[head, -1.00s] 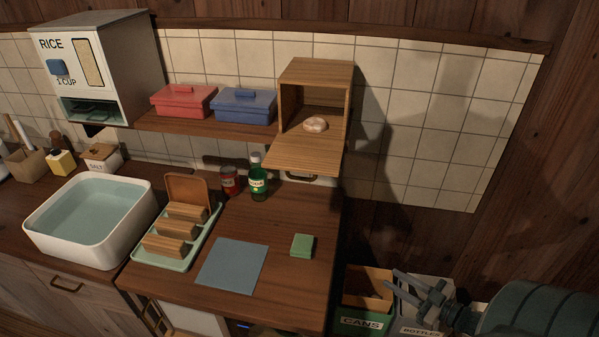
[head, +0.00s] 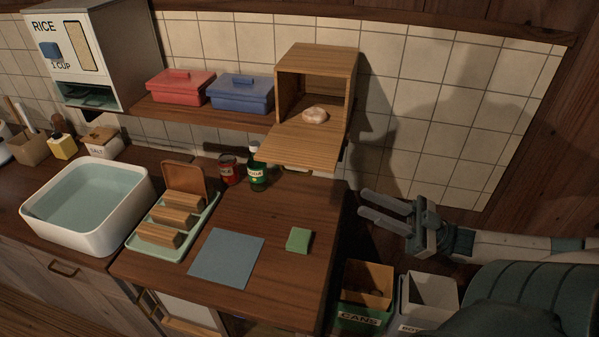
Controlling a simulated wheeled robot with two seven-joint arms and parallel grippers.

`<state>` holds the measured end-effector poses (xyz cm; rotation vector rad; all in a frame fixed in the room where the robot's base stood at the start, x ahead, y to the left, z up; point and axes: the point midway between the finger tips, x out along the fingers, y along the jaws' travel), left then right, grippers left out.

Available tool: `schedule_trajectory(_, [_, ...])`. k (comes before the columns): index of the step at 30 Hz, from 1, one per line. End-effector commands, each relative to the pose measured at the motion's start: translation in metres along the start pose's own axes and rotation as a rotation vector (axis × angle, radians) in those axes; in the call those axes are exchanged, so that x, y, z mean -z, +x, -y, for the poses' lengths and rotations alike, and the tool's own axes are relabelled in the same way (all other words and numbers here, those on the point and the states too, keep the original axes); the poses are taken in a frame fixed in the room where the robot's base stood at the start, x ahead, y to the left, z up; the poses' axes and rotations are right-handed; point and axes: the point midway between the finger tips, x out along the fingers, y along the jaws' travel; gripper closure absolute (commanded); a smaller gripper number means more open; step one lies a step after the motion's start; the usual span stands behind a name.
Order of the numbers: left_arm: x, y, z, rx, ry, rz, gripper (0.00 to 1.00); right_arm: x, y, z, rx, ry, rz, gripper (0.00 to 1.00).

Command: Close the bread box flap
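The wooden bread box (head: 316,60) stands at the right end of the wall shelf in the head view. Its flap (head: 303,146) is folded down and sticks out forward, so the front is open. A round bread roll (head: 314,115) lies inside near the opening. My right gripper (head: 370,207) is to the right of and below the flap, clear of it, over the area right of the counter. Its two fingers point left, are spread apart and hold nothing. My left gripper is not in the view.
Red (head: 181,87) and blue (head: 242,93) lidded boxes sit on the shelf left of the bread box. A green bottle (head: 257,170) and a red jar (head: 229,170) stand below on the counter. Bins (head: 367,297) stand right of the counter. The counter's right part is mostly clear.

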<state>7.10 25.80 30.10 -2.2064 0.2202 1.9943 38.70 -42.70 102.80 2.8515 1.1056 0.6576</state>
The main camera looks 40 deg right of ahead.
Motion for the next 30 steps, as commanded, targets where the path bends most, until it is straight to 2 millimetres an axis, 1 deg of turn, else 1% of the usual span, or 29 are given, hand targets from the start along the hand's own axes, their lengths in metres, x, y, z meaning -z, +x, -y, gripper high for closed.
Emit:
schedule_trajectory(5, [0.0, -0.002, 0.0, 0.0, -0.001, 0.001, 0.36, 0.001, 0.009, 0.0, 0.0, -0.001, -0.001, 0.74])
schedule_trajectory(8, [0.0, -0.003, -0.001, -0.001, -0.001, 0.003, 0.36, 0.001, 0.018, 0.0, 0.001, -0.001, -0.002, 0.74])
schedule_trajectory(14, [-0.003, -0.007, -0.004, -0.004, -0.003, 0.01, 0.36, 0.002, 0.043, -0.001, 0.0, -0.001, -0.003, 0.74])
schedule_trajectory(18, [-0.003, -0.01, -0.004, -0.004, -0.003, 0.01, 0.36, 0.002, 0.061, 0.0, 0.001, -0.002, -0.003, 0.74])
schedule_trajectory(30, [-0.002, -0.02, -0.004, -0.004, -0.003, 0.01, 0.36, 0.002, 0.108, 0.0, 0.0, -0.001, -0.003, 0.74])
